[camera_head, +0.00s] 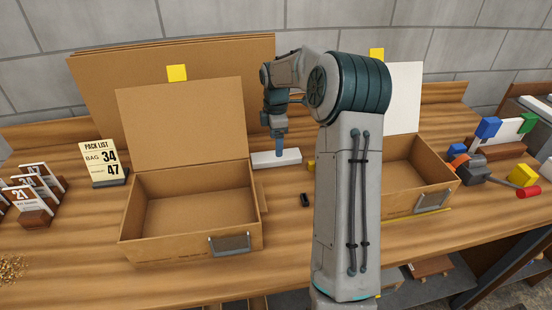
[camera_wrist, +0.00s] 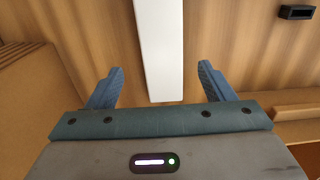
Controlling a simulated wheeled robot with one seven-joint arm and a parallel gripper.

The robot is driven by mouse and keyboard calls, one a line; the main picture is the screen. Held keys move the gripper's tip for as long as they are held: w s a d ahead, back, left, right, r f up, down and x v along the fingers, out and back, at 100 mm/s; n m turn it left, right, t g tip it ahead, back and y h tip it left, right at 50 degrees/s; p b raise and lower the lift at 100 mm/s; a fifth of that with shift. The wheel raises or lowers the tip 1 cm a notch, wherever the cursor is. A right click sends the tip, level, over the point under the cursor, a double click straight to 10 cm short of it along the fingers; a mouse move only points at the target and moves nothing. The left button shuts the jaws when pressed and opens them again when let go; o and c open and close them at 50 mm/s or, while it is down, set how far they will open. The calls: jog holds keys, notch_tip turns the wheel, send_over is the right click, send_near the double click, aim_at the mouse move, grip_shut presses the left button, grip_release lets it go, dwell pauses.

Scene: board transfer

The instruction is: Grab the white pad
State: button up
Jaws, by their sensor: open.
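The white pad (camera_head: 277,158) is a long flat white bar lying on the wooden table between two open cardboard boxes. In the wrist view the white pad (camera_wrist: 160,50) runs from the top edge down to between my fingers. My gripper (camera_head: 279,146) is above the pad in the head view. In the wrist view my gripper (camera_wrist: 160,82) is open, with one blue finger on each side of the pad's near end and a gap on both sides. I cannot tell how far above the pad the fingertips are.
An open cardboard box (camera_head: 133,219) stands left of the pad, and another box (camera_head: 435,195) stands right, partly behind my arm. A small black block (camera_head: 305,199) lies in front of the pad. A pack list sign (camera_head: 104,164) stands far left. Colored items, including a yellow block (camera_head: 522,175), lie far right.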

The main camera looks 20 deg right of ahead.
aim_at(276, 158)
jog(key=shift+s+f+p, duration=0.15)
jog(key=shift+f+p, duration=0.15)
jog(key=shift+f, duration=2.4)
jog(key=c, duration=1)
